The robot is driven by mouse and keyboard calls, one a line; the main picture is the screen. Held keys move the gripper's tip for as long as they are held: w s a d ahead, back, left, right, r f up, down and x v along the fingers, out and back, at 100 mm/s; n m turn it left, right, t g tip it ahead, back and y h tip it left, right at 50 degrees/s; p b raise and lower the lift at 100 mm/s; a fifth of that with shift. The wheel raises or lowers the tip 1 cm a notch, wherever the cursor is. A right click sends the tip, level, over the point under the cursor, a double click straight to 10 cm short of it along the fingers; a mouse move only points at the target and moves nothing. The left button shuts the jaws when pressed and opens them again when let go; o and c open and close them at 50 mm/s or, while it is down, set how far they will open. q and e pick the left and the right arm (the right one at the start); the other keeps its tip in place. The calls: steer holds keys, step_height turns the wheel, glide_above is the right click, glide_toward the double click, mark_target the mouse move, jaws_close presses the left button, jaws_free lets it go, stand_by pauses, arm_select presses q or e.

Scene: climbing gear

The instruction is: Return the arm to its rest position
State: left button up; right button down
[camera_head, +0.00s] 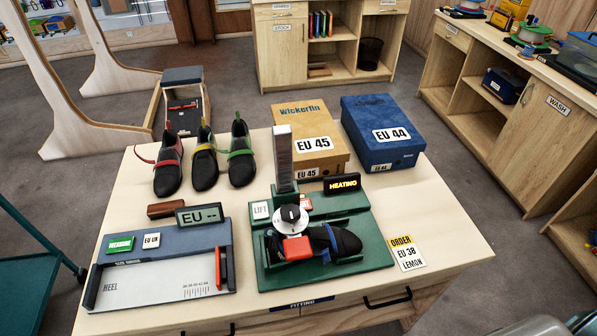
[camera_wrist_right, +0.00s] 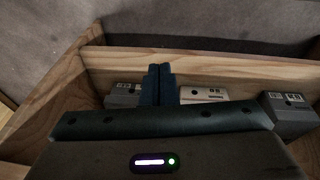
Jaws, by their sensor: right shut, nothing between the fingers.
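My right gripper (camera_wrist_right: 158,84) shows in the right wrist view, its two dark fingers pressed together with nothing between them. It points over a wooden-walled compartment (camera_wrist_right: 195,62), and the fingers hide part of what is inside. Whether the fingers touch anything in there I cannot tell. In the head view neither gripper shows; only a pale rounded piece, probably part of my right arm, enters at the bottom right edge. My left gripper is in no view.
The fitting bench (camera_head: 440,235) carries a green machine (camera_head: 375,260) holding a dark shoe, its display reading HEATING. Several shoes, a brown box (camera_head: 318,165), a blue box (camera_head: 385,155) and a size gauge (camera_head: 140,285) stand around it. Small grey boxes (camera_wrist_right: 290,112) lie in the compartment.

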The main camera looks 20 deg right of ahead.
steer(key=s+f+g+b, duration=0.1)
steer(key=s+f+b, duration=0.1)
steer(key=s+f, duration=1.5)
steer(key=shift+s+d+f, duration=0.2)
steer(key=shift+d+f, duration=0.25)
steer(key=shift+f, duration=0.3)
